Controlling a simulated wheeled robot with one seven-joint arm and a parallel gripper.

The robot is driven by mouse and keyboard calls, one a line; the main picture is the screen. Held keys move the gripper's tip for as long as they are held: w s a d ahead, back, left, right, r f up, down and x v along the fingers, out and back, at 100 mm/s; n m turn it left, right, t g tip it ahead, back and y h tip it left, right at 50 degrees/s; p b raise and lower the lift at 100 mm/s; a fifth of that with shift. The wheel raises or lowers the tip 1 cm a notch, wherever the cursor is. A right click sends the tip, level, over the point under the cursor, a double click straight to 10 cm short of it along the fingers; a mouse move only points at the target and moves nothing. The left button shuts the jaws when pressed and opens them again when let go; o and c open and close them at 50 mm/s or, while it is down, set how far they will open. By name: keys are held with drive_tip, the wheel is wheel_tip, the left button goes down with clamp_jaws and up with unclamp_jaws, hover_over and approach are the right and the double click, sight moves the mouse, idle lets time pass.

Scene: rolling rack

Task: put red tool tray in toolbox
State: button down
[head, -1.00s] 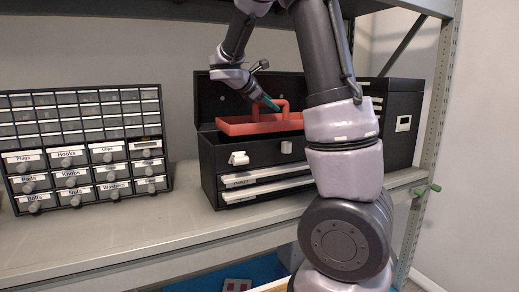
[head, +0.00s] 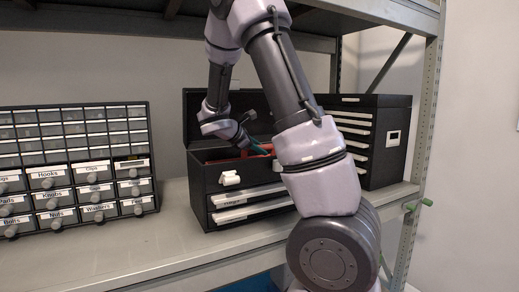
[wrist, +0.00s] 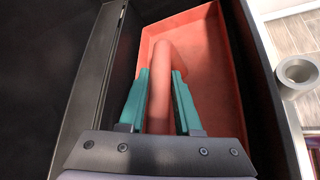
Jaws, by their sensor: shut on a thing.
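The red tool tray (wrist: 216,66) is down inside the open top of the black toolbox (head: 207,180). In the head view only a thin strip of the tray (head: 258,150) shows above the toolbox's front wall, and my arm hides the rest. My gripper (wrist: 161,74) is shut on the tray's red handle, with a teal finger on each side of the handle bar. In the head view my gripper (head: 256,147) reaches down into the toolbox. The toolbox lid (head: 196,112) stands open at the back. I cannot tell whether the tray touches the toolbox floor.
A labelled small-parts drawer cabinet (head: 72,170) stands left of the toolbox on the grey shelf (head: 120,250). A black drawer chest (head: 385,135) stands to the right. A rack post (head: 425,140) and an upper shelf frame the space.

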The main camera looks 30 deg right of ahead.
drive_tip(key=shift+f, duration=0.1)
drive_tip(key=c, duration=0.6)
unclamp_jaws()
drive_tip(key=shift+a+r, duration=0.2)
drive_tip(key=shift+r, duration=0.05)
drive_tip(key=v, duration=1.1)
drive_tip(key=s+d+m+g+y, duration=0.2)
drive_tip(key=s+m+y, duration=0.5)
drive_tip(key=s, duration=0.5)
drive_tip(key=s+a+r+m+t+y, duration=0.2)
drive_tip(key=s+a+m+y, duration=0.1)
drive_tip(key=s+a+m, duration=0.1)
drive_tip(key=s+a+r+m+t+y, duration=0.2)
drive_tip(key=s+a+m+y, duration=0.1)
drive_tip(key=s+m, duration=0.4)
drive_tip(key=shift+s+a+r+m+t, duration=0.3)
drive_tip(key=shift+a+r+m+t, duration=0.1)
drive_tip(key=shift+a+m, duration=0.25)
